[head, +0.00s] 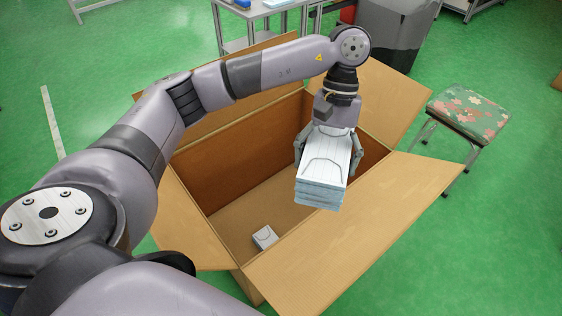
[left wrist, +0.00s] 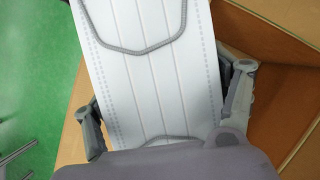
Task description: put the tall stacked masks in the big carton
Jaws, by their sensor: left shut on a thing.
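My left gripper (head: 325,148) is shut on a tall stack of masks (head: 324,165), white on top with bluish layered sides. It holds the stack over the right part of the open big carton (head: 228,193). In the left wrist view the white top mask (left wrist: 150,80) with grey ear loops fills the middle, between the fingers of the left gripper (left wrist: 165,110). A small white stack of masks (head: 264,237) lies on the carton floor near the front corner. My right gripper is not in view.
The carton's brown flaps are folded outward, with a wide one (head: 350,235) at the front right. A stool (head: 468,112) with a flowered seat stands to the right. A grey bin (head: 392,35) and a metal table (head: 250,15) stand behind. Green floor is clear at left.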

